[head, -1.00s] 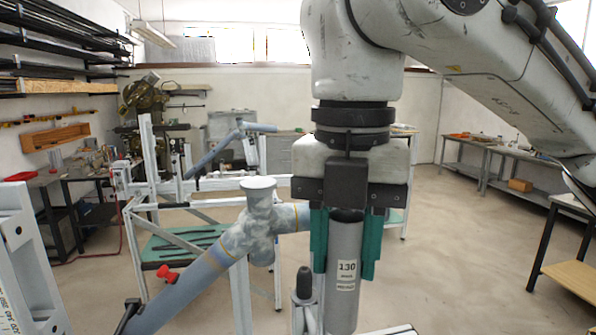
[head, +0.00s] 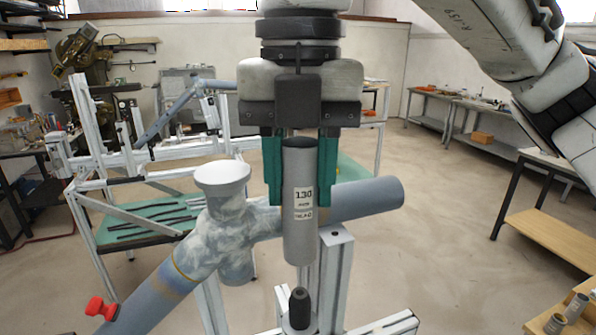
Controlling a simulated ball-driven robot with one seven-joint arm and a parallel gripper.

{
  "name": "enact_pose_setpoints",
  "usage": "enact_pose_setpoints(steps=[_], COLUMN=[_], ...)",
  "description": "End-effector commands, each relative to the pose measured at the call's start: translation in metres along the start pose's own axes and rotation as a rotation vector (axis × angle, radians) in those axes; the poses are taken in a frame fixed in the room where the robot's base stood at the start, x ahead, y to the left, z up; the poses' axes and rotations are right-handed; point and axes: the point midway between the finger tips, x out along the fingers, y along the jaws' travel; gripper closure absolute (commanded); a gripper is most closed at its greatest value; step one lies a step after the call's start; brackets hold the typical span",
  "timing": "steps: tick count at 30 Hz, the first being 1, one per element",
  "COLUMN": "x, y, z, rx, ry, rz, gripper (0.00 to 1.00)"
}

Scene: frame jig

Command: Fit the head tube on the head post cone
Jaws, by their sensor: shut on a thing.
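My gripper (head: 300,170) is shut on the head tube (head: 299,235), a grey tube with a white label reading 130. Its green fingers grip the tube from both sides. The tube hangs about upright, and its lower end is in open air. The dark head post cone (head: 299,306) stands below on a light metal post near the bottom edge of the head view. The tube's lower end appears above the cone, with a visible gap between them. The two look nearly in line sideways; I cannot tell their alignment in depth.
A blue-grey tube assembly with a mottled joint (head: 225,225) lies on the left and passes behind the held tube. An aluminium profile upright (head: 335,270) stands beside the cone. Open floor lies to the right.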

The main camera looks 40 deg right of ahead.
Motion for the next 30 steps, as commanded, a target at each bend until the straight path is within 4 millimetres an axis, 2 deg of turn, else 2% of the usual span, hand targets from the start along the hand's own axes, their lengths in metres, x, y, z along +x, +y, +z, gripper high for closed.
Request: enact_pose_setpoints(steps=[30], x=[0.045], y=[0.000], z=[0.000], rx=[0.001], ry=[-0.001], rz=[0.001], gripper=[1.00])
